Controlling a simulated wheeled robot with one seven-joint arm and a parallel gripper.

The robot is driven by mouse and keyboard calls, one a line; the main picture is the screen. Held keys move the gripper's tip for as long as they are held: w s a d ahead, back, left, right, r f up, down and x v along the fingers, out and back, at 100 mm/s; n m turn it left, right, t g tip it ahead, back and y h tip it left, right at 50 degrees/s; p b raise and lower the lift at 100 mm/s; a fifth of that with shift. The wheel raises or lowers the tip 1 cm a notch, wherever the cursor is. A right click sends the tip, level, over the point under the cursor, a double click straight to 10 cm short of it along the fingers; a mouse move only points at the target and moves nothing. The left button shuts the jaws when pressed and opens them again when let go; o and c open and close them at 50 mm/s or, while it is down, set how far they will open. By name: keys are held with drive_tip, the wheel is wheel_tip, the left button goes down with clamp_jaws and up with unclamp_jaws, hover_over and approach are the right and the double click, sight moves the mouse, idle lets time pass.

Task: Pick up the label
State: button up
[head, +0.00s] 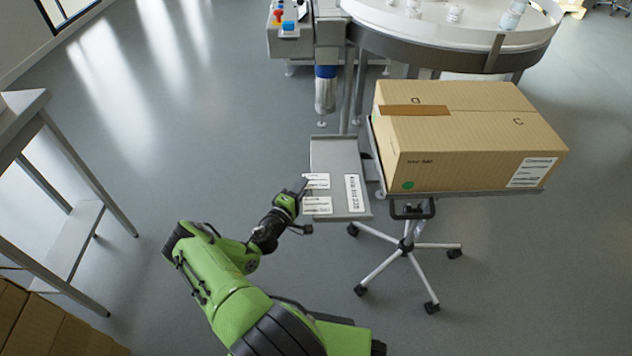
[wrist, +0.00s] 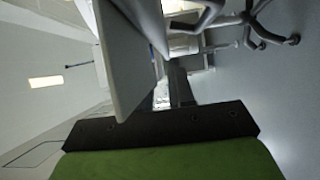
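Three white printed labels lie on a small grey metal tray (head: 331,150). One label (head: 317,181) is at the left edge, a second label (head: 317,206) lies just in front of it, and a narrow upright label (head: 354,193) is at the right. My gripper (head: 301,185) is at the tray's left edge, beside the two left labels. In the wrist view a dark finger (wrist: 181,84) shows close to the tray's edge (wrist: 135,55). Whether the fingers are apart or hold anything cannot be made out. No label face is clear in the wrist view.
A large cardboard box (head: 470,140) sits on a wheeled stand (head: 407,244) right of the tray. A round white turntable (head: 450,30) with small bottles and a machine (head: 300,38) stand behind. A grey table (head: 20,125) is at left. The floor between is clear.

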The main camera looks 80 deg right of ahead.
clamp_jaws()
wheel_tip(320, 180, up, 10)
drive_tip(key=p, duration=0.4)
idle(0.3)
